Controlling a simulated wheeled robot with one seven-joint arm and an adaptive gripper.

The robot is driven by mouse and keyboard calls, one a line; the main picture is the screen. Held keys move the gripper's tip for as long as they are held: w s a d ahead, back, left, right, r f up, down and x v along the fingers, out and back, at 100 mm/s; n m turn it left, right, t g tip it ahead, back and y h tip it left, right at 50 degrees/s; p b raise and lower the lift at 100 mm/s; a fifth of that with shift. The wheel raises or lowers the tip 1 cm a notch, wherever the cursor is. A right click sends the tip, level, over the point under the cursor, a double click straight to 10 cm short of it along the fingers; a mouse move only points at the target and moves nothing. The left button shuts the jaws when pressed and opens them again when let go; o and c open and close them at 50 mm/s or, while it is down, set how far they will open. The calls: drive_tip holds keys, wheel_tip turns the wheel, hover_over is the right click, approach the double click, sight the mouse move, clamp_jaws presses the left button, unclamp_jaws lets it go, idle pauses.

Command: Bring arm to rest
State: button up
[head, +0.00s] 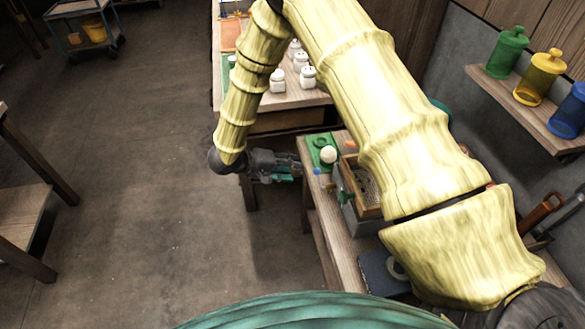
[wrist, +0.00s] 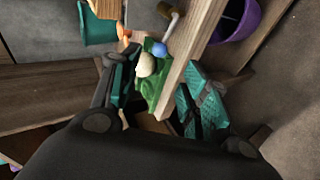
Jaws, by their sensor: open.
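My arm, covered in yellow bamboo-like segments, bends down at the left side of the workbench in the head view. My gripper (head: 291,168) points right, just off the left edge of the bench (head: 352,243). In the wrist view my gripper (wrist: 162,92) is open, with teal pads on both fingers. Nothing shows held between them. The bench edge, a green mat (wrist: 152,90) and a pale ball (wrist: 146,65) appear beyond the fingers. The ball also shows in the head view (head: 328,155), on the green mat (head: 318,140).
White jars (head: 278,80) stand on the farther table. A wooden crate (head: 362,180) sits on the bench, partly behind my arm. A shelf at right holds green (head: 508,52), yellow (head: 541,76) and blue (head: 570,112) canisters. The floor (head: 140,190) left of my gripper is clear.

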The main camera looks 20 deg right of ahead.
sight(316, 171)
drive_tip(key=x, duration=1.2)
idle(0.3)
drive_tip(key=shift+a+r, duration=0.15)
drive_tip(key=shift+r, duration=0.05)
